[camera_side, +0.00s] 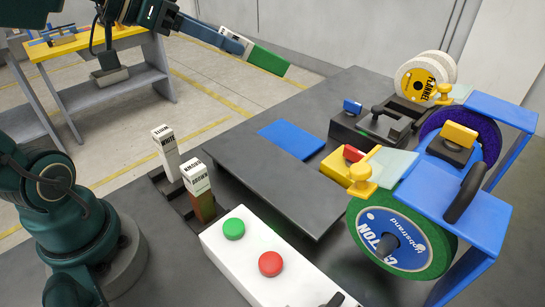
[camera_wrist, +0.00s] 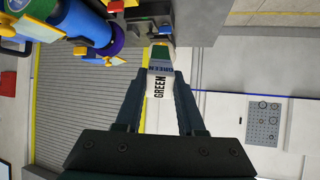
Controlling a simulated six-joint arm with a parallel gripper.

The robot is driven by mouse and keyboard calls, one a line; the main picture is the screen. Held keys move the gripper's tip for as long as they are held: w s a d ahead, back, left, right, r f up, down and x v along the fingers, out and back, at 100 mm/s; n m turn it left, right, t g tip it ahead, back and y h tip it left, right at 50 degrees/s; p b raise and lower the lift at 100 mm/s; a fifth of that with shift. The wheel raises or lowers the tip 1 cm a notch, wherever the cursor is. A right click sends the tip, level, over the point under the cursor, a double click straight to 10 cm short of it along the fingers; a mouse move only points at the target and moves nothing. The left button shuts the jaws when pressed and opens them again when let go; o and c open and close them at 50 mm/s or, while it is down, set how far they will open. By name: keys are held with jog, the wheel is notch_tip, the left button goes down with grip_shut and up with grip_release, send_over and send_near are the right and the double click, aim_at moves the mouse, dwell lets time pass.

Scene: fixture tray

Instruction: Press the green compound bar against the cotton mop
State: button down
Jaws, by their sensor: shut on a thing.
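My gripper (camera_side: 240,45) is shut on the green compound bar (camera_side: 268,60) in the side view, held high in the air at the top. The bar has a white wrapper at the jaws and a bare green end pointing right and down. In the wrist view the bar's wrapper, marked GREEN (camera_wrist: 159,86), sits between the jaws (camera_wrist: 158,76), with the green tip beyond. The cotton mop (camera_side: 395,238) is the wheel with a blue-green label and green rim at the lower right of the side view. The bar is well apart from it. Part of its label is hidden by the spindle.
White (camera_side: 165,150) and brown (camera_side: 200,190) bars stand in a dark holder. A white box carries green (camera_side: 234,229) and red (camera_side: 270,263) buttons. A flannel wheel (camera_side: 425,75), a purple wheel (camera_side: 480,130) and blue guards (camera_side: 450,200) crowd the right. The dark plate (camera_side: 250,150) is mostly clear.

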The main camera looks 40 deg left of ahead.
jog(key=s+d+f+g+y, duration=0.1)
jog(key=s+d+f+g, duration=0.1)
jog(key=s+d+g, duration=0.3)
jog(key=s+a+f+n+g+y, duration=0.1)
jog(key=s+a+n+g+y, duration=0.1)
jog(key=s+a+g, duration=0.4)
jog(key=shift+s+a+f+n, duration=0.25)
jog(key=shift+s+a+n, duration=0.15)
jog(key=shift+n, duration=0.3)
dwell(0.4)
